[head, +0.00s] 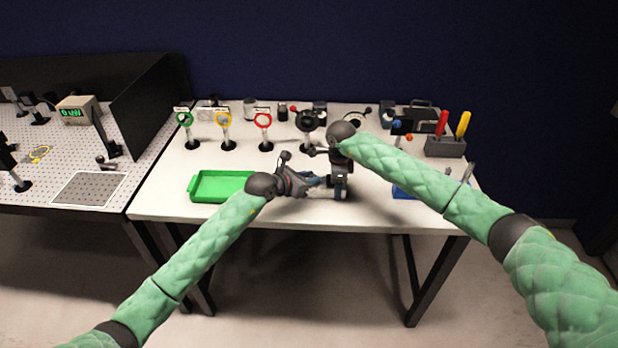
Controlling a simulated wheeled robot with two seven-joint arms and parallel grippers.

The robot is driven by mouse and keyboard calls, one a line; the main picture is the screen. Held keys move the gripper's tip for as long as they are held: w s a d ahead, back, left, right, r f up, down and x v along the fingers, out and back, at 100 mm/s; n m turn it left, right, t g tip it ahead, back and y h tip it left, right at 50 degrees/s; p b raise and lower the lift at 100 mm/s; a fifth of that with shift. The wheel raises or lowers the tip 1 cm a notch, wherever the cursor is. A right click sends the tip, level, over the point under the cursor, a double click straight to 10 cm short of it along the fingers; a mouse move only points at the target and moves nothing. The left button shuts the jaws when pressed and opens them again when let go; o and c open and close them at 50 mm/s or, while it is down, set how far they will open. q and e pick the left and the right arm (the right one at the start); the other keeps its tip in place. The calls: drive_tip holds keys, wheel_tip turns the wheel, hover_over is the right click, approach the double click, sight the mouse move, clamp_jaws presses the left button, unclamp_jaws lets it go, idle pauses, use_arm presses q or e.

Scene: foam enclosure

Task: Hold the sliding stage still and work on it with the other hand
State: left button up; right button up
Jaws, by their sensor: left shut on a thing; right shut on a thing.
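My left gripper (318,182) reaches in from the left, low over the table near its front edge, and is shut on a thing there. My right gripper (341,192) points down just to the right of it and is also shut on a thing. The two grippers nearly meet at one small dark and blue assembly, which I take to be the sliding stage. The jaws hide most of it, so its shape and the part in each jaw are too small to make out.
A green tray (193,187) lies left of my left gripper. Green (185,118), yellow (224,118) and red (263,121) ringed mounts stand behind. A holder (445,147) with red and yellow handles is at right. A blue-based item (403,193) sits partly behind my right arm.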

use_arm(q)
drive_tip(key=shift+s+d+n+t+y, duration=0.1)
drive_tip(key=shift+d+n+t+y, duration=0.2)
drive_tip(key=shift+n+t+y, duration=0.5)
use_arm(e)
drive_tip(key=shift+a, duration=0.1)
use_arm(q)
drive_tip(key=shift+n, duration=0.3)
drive_tip(key=shift+a+n+y, duration=0.1)
drive_tip(key=shift+n+y, duration=0.2)
drive_tip(key=shift+y, duration=0.2)
drive_tip(key=o, duration=1)
drive_tip(key=shift+a, duration=0.1)
drive_tip(key=v, duration=1.2)
drive_tip(key=shift+f, duration=0.15)
drive_tip(key=shift+s, duration=0.1)
